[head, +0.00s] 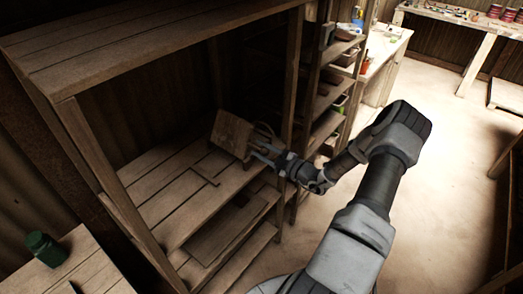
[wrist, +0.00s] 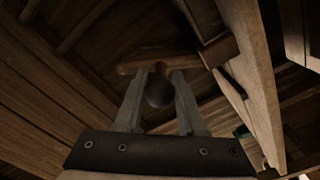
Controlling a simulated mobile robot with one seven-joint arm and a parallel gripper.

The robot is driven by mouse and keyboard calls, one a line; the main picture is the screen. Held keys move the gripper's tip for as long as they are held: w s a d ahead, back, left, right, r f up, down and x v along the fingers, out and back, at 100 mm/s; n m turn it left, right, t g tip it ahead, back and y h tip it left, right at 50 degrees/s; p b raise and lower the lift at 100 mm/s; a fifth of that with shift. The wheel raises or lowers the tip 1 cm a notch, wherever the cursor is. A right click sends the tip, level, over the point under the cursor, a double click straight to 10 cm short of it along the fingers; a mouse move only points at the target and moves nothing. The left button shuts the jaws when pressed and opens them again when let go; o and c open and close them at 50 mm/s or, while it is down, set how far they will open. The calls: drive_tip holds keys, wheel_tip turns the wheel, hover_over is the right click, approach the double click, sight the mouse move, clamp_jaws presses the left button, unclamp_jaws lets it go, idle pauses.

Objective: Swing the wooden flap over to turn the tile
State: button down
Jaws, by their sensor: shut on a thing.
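The wooden flap (head: 232,135) stands tilted up on the bench of the wooden press frame in the head view. My gripper (head: 258,150) is at its right side, reaching in from the right. In the wrist view my gripper (wrist: 161,88) is shut on a wooden handle (wrist: 140,66) with a dark round knob (wrist: 159,92) between the fingers. A pale upright board (wrist: 248,75) rises close on the right there. I cannot tell the tile apart in either view.
The plank bench (head: 165,190) is mostly bare, with a thin wooden strip (head: 204,178) on it. A frame post (head: 291,80) stands near my arm. Shelves with boxes (head: 335,90) are behind. A green jar (head: 45,248) stands at lower left.

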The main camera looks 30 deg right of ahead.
drive_tip(key=shift+d, duration=0.1)
drive_tip(key=c, duration=0.5)
unclamp_jaws()
drive_tip(key=shift+s, duration=0.1)
drive_tip(key=b+v, duration=0.2)
drive_tip(key=v, duration=1.5)
